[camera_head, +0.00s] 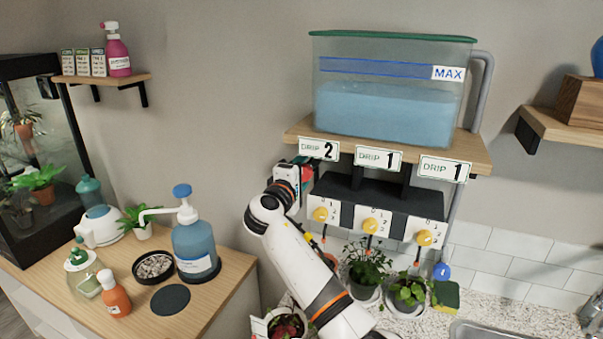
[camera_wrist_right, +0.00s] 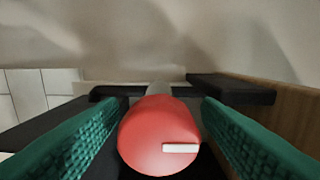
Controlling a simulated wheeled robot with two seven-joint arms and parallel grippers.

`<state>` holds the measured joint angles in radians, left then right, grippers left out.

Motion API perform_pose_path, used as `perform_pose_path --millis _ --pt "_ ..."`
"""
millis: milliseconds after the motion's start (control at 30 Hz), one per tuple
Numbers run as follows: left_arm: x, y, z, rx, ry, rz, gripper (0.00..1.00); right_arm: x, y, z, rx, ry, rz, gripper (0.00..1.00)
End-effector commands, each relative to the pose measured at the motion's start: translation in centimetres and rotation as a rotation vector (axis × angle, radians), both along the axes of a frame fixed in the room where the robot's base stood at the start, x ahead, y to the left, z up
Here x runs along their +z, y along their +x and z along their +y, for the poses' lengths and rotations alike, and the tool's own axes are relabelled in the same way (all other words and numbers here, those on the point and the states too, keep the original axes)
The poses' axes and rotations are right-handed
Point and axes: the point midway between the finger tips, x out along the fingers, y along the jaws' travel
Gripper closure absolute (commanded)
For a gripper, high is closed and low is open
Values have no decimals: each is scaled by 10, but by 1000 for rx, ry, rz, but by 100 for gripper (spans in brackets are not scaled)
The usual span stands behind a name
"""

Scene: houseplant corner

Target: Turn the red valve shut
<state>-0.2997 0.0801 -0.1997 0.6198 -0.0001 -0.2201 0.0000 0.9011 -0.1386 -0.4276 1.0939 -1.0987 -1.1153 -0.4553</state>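The red valve (camera_wrist_right: 158,138) is a round knob with a white mark at the right of its face. In the right wrist view it sits between the two green-padded fingers of my right gripper (camera_wrist_right: 163,110). The fingers are spread on either side of it, with a narrow dark gap at the right; contact at the left is unclear. In the head view my right gripper (camera_head: 301,165) is at the left end of the shelf, below the DRIP 2 sign (camera_head: 319,149). The valve is mostly hidden there. My left gripper is not in view.
A water tank (camera_head: 390,112) marked MAX stands on the wooden shelf (camera_head: 476,152). Below it are a dark unit with yellow dials (camera_head: 371,226) and several potted plants (camera_head: 367,268). A pump bottle (camera_head: 195,246) stands on the wooden counter (camera_head: 231,266) at left.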

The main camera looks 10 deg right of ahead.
Motion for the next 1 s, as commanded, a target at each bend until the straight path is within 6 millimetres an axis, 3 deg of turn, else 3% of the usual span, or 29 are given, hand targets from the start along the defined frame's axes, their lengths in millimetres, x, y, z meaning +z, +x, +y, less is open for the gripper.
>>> perform_pose_path --millis 333,700,1000 --pt "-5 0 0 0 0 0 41 -3 -10 8 2 3 1 41" --pt "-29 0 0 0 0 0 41 -5 -72 49 3 6 0 41" --pt "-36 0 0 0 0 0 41 -2 -98 66 0 2 1 41"
